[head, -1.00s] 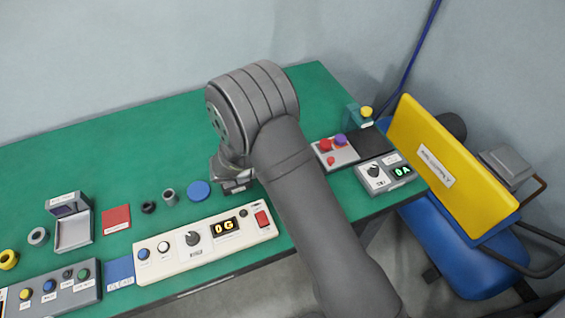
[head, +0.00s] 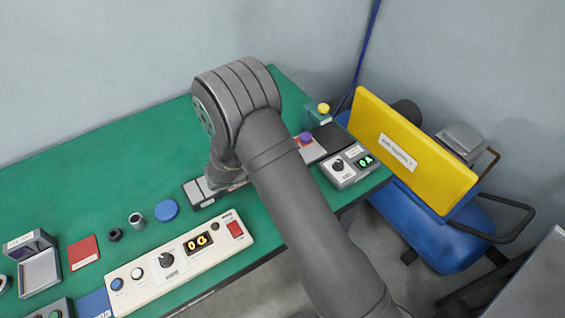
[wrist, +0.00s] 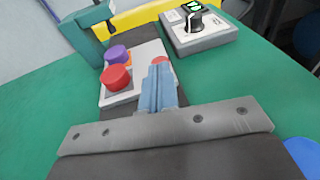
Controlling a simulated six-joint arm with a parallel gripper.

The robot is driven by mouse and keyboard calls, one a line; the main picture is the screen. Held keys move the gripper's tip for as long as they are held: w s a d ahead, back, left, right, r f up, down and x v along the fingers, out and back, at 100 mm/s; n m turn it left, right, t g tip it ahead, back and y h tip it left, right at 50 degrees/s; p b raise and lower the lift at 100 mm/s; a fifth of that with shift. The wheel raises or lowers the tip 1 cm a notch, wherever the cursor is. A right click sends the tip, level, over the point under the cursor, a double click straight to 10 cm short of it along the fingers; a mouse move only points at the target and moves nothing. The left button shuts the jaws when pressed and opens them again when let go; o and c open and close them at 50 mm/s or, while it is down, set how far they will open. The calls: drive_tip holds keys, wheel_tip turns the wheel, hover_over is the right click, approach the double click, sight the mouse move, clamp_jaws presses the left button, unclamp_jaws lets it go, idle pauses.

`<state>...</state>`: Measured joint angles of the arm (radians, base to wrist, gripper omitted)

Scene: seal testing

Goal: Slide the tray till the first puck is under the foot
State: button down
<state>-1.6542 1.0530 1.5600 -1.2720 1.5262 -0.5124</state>
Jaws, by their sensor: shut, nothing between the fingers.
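The light grey tray (wrist: 146,52) shows in the wrist view with a red puck (wrist: 115,77), a purple puck (wrist: 117,53) and an orange piece beside the purple one. A small red piece shows just behind my fingertips. The teal stand (wrist: 90,32) is left of the tray; it also shows in the head view under a yellow knob (head: 323,107). The pucks appear apart from the stand; I cannot make out its foot clearly. My gripper (wrist: 158,68) is shut and empty, over the tray's near side; contact is unclear. In the head view my arm hides part of the tray (head: 312,154).
A white dial box (head: 350,168) with a green display stands right of the tray. A dark plate (head: 330,135) lies by the stand. A cream control panel (head: 180,262), a blue disc (head: 167,210) and small rings are on the green table. A yellow board (head: 410,145) stands beyond.

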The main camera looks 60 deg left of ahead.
drive_tip(key=w, duration=0.6)
drive_tip(key=v, duration=1.4)
drive_tip(key=shift+w, duration=0.1)
drive_tip(key=x, duration=1.3)
drive_tip(key=shift+w+d+f, duration=0.1)
drive_tip(key=shift+w, duration=0.3)
drive_tip(key=shift+s, duration=0.35)
